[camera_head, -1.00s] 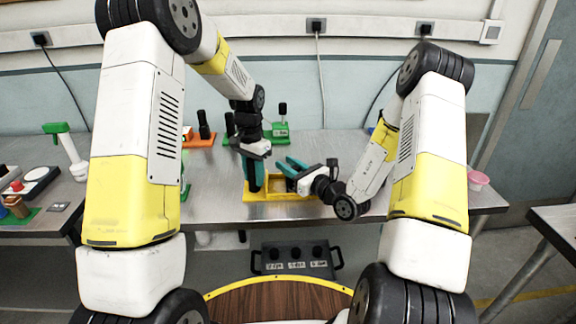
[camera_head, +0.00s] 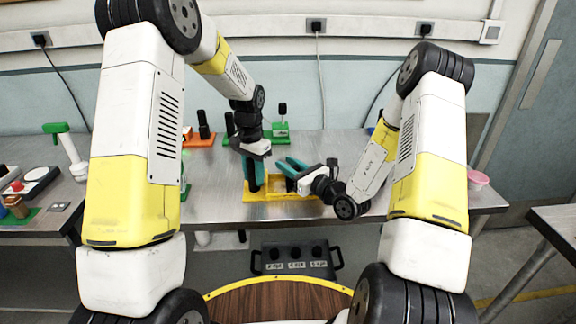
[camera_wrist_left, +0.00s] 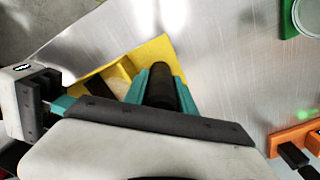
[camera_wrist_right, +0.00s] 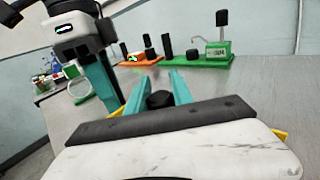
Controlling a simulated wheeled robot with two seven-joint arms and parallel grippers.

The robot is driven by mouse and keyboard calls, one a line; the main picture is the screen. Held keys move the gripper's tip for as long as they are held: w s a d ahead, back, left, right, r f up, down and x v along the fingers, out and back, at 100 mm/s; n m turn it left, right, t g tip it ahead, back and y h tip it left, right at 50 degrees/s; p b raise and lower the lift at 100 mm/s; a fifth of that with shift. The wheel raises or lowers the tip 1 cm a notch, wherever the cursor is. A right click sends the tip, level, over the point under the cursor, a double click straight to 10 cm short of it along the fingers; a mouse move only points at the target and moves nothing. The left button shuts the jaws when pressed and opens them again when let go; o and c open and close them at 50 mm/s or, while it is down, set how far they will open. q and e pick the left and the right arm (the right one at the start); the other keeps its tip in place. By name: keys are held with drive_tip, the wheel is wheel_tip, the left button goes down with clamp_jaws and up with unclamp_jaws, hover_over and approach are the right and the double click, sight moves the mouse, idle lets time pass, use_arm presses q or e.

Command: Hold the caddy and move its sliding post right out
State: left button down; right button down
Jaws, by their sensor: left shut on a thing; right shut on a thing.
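The caddy (camera_head: 280,194) is a yellow tray on the metal table, and its corner also shows in the left wrist view (camera_wrist_left: 150,50). My left gripper (camera_head: 254,180) points down at the caddy's left end. Its teal fingers are shut on an upright black post (camera_wrist_left: 160,86). My right gripper (camera_head: 290,167) reaches in from the right over the caddy. Its fingers are shut on another black post, whose round top (camera_wrist_right: 159,99) shows in the right wrist view. The fingers hide much of both posts. I cannot tell whether the right post's foot touches the caddy.
Behind stand an orange block (camera_wrist_right: 142,60) and a green block (camera_wrist_right: 208,57) with black upright parts. A pink cup (camera_head: 478,180) stands near the table's right end. A side table at the left holds a green-topped item (camera_head: 68,148). The table between caddy and cup is mostly clear.

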idle(0.3)
drive_tip(key=d, duration=0.7)
drive_tip(key=c, duration=1.1)
unclamp_jaws()
drive_tip(key=v, duration=1.2)
drive_tip(key=shift+r, duration=0.1)
